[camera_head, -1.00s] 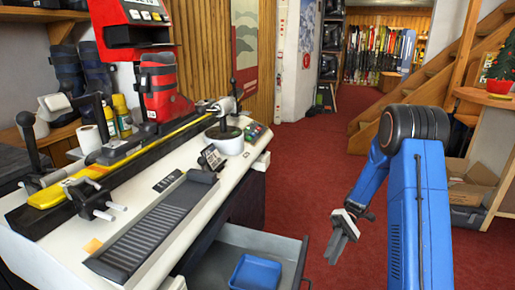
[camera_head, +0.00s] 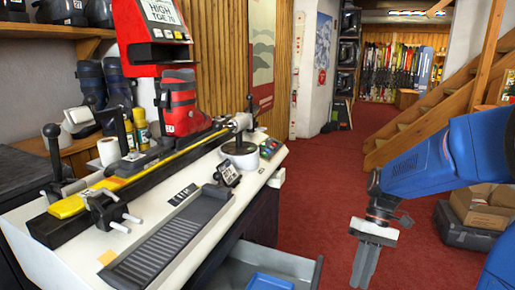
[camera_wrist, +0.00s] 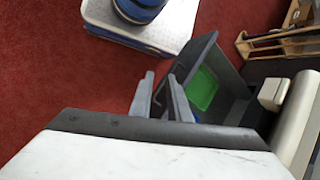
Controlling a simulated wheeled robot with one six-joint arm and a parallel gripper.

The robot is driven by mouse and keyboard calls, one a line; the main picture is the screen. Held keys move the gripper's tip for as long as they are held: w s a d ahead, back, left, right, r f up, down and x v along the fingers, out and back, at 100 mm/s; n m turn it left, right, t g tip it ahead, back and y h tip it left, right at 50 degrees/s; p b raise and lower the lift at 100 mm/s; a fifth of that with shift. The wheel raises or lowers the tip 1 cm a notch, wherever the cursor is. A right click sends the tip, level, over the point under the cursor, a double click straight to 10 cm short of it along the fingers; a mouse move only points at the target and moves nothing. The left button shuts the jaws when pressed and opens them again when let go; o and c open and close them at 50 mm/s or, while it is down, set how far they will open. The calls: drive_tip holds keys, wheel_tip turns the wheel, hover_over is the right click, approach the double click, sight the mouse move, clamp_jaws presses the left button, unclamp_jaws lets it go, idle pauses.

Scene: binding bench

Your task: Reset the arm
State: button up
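My blue arm (camera_head: 435,165) reaches in from the right edge of the head view. Its gripper (camera_head: 367,270) hangs over the red floor, to the right of the open drawer, with the fingers pointing down. In the wrist view the two grey fingers of my gripper (camera_wrist: 160,78) stand apart with a gap between them. Nothing shows between them, so the gripper is open and empty.
The white bench (camera_head: 160,225) holds a red ski boot (camera_head: 183,105) on a yellow-railed rig. Its grey drawer (camera_head: 308,268) stands open with a blue tray (camera_head: 270,282) inside. The wrist view shows a green tray (camera_wrist: 202,88) in it.

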drive_tip(key=s+r+m+t+h, duration=0.1)
drive_tip(key=s+r+t, duration=0.2)
drive_tip(key=s+t, duration=0.2)
drive_tip(key=s+d+r+m+t+h, duration=0.1)
drive_tip(key=s+r+t+h, duration=0.1)
drive_tip(key=s+r+t, duration=0.2)
drive_tip(key=s+t, duration=0.1)
drive_tip(key=s, duration=0.2)
drive_tip(key=shift+s+d+h, duration=0.15)
drive_tip(key=shift+d+h, duration=0.05)
drive_tip(key=shift+h, duration=0.1)
